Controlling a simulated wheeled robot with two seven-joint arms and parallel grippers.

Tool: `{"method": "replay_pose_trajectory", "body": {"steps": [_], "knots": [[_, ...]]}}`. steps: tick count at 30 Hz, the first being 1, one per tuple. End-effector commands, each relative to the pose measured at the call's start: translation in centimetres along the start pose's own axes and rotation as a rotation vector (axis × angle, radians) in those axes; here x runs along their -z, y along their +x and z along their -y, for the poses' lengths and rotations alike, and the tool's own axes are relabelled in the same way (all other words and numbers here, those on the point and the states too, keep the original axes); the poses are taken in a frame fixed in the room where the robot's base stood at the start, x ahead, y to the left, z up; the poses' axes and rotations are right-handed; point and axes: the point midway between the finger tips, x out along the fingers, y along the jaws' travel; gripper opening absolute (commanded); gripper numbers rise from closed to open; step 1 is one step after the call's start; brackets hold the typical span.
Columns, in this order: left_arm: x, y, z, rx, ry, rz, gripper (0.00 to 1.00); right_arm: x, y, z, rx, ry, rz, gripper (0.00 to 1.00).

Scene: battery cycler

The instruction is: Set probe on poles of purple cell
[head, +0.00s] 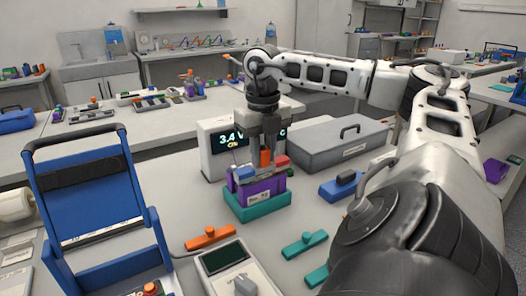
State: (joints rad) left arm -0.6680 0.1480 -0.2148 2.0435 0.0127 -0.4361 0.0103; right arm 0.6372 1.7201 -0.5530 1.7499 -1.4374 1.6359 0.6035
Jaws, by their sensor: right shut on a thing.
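The purple cell (257,189) sits upright in a teal holder (258,208) on the table, in the middle of the head view. My right gripper (265,152) points down directly above the cell, shut on an orange probe part (265,159). A blue block (243,174) and a red block (281,160) show on either side of it, at the cell's top. The poles are hidden, and I cannot tell whether the probe touches them. My left gripper is not in view.
A display box (219,140) reading about 3.4 V stands behind the cell. A grey lidded case (335,145) is at back right, a blue rack (95,190) at left. An orange piece (210,237), a teal piece (304,244) and a meter (228,264) lie in front.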

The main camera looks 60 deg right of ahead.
Motion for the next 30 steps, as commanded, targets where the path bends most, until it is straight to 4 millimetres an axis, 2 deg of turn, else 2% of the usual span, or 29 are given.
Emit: {"method": "replay_pose_trajectory", "body": {"steps": [6, 15, 30], "knots": [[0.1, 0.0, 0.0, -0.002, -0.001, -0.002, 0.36, 0.0, 0.1, 0.0, 0.000, -0.001, -0.002, 0.00], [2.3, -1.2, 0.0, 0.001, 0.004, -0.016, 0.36, 0.0, -2.8, 0.0, 0.000, 0.000, -0.001, 0.00], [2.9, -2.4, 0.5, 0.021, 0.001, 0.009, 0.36, 0.0, -6.8, 0.0, 0.000, 0.000, 0.000, 0.00]]}}
